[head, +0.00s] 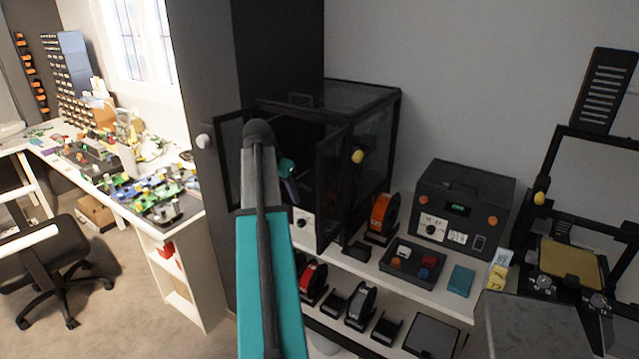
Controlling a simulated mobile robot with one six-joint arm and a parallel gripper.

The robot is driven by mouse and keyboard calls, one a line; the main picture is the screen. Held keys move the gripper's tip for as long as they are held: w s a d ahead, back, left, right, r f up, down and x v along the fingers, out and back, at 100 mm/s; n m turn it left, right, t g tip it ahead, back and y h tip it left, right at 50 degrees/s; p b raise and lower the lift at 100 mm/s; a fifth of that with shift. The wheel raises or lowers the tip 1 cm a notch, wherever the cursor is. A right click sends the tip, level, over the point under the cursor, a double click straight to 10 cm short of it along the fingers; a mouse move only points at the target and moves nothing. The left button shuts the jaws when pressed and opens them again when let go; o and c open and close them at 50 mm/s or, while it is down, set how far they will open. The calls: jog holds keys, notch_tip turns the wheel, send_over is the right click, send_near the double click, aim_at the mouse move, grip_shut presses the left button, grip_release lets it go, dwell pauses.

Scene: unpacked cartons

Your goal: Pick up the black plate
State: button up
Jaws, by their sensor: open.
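A flat, dark, square plate-like piece (432,337) lies at the right end of the lower shelf; it is the clearest match for the black plate, though I cannot be sure it is that. My teal arm rises through the middle of the head view, in front of the black-framed enclosure (372,185) with its doors open. A small teal and purple part shows in the enclosure's opening, and I cannot tell what it is. My gripper's fingers cannot be made out, and the arm hides part of the enclosure's inside.
The white upper shelf holds an orange spool (383,214), a dark tray (413,264), a teal block (461,280) and a black control box (463,205). More spools stand on the lower shelf. An open-frame printer (567,262) is at right. A cluttered bench (190,213) and chair are left, with floor between.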

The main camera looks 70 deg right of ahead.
aim_at(311, 185)
jog(key=shift+d+r, duration=0.1)
jog(key=shift+d, duration=0.05)
jog(key=s+d+p, duration=0.2)
jog(key=d+p, duration=0.1)
jog(key=d, duration=0.5)
dwell(0.5)
jog(key=shift+s, duration=0.1)
jog(key=d+p, duration=0.2)
jog(key=d, duration=0.1)
jog(key=shift+s+d+r, duration=0.1)
jog(key=shift+s, duration=0.3)
jog(key=shift+s+d+f, duration=0.1)
jog(key=shift+d+f, duration=0.15)
jog(key=shift+f, duration=0.05)
jog(key=shift+p+x, duration=0.45)
jog(key=shift+x, duration=0.85)
jog(key=shift+c, duration=0.3)
